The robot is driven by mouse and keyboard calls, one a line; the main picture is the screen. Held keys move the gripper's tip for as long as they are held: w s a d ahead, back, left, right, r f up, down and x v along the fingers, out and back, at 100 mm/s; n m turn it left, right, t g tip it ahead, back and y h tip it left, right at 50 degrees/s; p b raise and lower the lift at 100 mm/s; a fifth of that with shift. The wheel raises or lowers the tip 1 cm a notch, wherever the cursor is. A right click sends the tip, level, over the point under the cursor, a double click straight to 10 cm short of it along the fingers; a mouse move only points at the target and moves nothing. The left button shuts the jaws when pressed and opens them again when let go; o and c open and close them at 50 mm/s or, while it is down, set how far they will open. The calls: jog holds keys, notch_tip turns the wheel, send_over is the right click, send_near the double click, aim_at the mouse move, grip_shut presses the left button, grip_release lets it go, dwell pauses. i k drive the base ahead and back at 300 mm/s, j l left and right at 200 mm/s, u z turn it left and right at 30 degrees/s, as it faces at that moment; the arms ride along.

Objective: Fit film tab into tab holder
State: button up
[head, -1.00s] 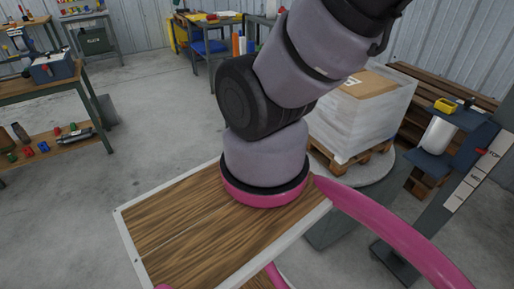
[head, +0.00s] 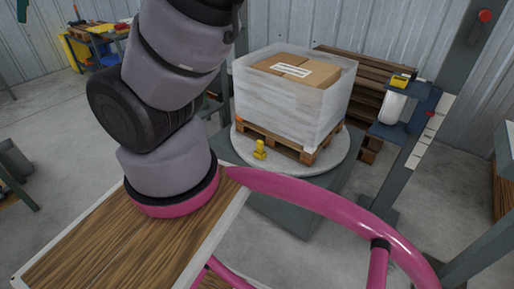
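No gripper is in view; only links of my arm show. A pallet load of boxes wrapped in clear film (head: 291,101) stands on a wooden pallet (head: 283,145) on a round turntable (head: 332,163). A white film roll (head: 393,107) sits on a dark carriage (head: 413,113) on the machine's mast, with a yellow part (head: 402,82) on top. I cannot make out a film tab.
My wooden deck and pink rail fill the foreground. The grey mast (head: 440,125) with a red button (head: 485,15) stands at right. Wooden pallets (head: 360,75) lean behind the load. A workbench (head: 100,38) is at the back left.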

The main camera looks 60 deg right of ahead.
aim_at(389, 127)
jog(key=i+z, duration=0.3)
jog(key=z, duration=0.15)
jog(key=i+z, duration=0.4)
jog(key=i+j+z, duration=0.15)
jog(key=z, duration=0.3)
jog(key=i+z, duration=0.1)
jog(key=z, duration=0.35)
jog(key=i+j+z, duration=0.1)
jog(key=z, duration=0.4)
jog(key=i+j+z, duration=0.15)
jog(key=z, duration=0.3)
jog(key=j+z, duration=0.15)
jog(key=z, duration=0.35)
jog(key=i+j+z, duration=0.1)
jog(key=z, duration=0.35)
jog(key=i+j+z, duration=0.1)
jog(key=z, duration=0.3)
jog(key=j+z, duration=0.4)
jog(key=i+l, duration=0.05)
